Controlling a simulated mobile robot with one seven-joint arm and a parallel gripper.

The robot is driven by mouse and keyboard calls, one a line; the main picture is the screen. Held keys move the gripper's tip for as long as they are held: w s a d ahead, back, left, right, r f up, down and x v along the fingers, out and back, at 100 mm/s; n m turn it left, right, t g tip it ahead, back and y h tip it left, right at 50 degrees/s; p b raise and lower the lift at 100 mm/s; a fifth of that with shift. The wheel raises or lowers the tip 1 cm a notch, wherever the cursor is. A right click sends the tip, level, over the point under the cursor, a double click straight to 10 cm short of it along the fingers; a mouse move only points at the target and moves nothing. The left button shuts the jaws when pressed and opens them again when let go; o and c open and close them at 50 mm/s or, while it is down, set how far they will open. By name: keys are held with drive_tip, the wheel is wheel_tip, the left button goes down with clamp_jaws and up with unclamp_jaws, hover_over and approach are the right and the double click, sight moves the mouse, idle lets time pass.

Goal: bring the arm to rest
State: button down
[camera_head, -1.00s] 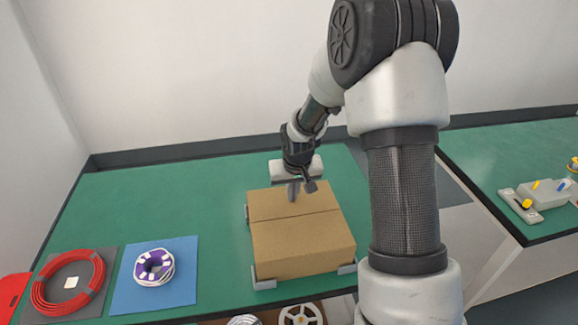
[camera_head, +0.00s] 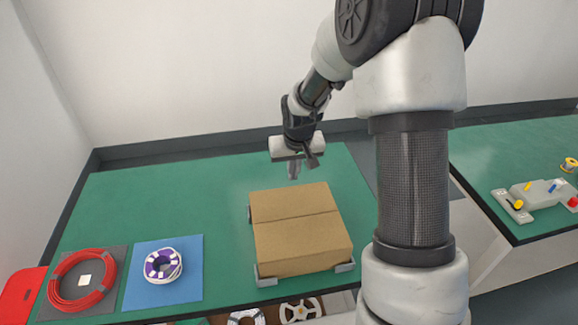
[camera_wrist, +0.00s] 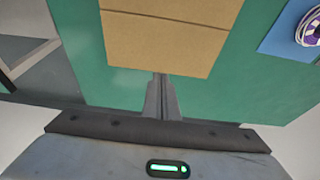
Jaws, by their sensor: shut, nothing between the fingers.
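My gripper (camera_head: 294,170) is above the green table, just behind the far edge of the closed cardboard box (camera_head: 300,235). Its fingers are together and point down, with nothing between them. In the wrist view the shut fingers (camera_wrist: 161,97) reach toward the edge of the box (camera_wrist: 168,35), and green tabletop shows around them. My arm bends up and over from the right side of the head view and hides part of the table behind it.
The box sits between grey corner brackets (camera_head: 345,267) on the green table (camera_head: 180,200). A red cable coil (camera_head: 60,300) lies on a dark mat; a purple-and-white spool (camera_head: 162,266) lies on a blue mat (camera_head: 190,293). A second table at right holds a grey fixture (camera_head: 535,195). Spools lie below the front edge.

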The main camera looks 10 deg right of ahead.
drive_tip(key=s+r+t+p, duration=0.1)
drive_tip(key=s+r, duration=0.3)
drive_tip(key=r, duration=0.4)
drive_tip(key=s+r+p, duration=0.1)
drive_tip(key=s+r, duration=0.4)
drive_tip(key=r, duration=0.3)
drive_tip(key=s+r+p, duration=0.1)
drive_tip(key=s+r, duration=0.4)
drive_tip(key=s, duration=0.4)
drive_tip(key=s+r+t+p, duration=0.1)
drive_tip(key=s+r, duration=0.4)
drive_tip(key=s, duration=0.4)
drive_tip(key=shift+s+r, duration=0.2)
drive_tip(key=shift+s, duration=0.1)
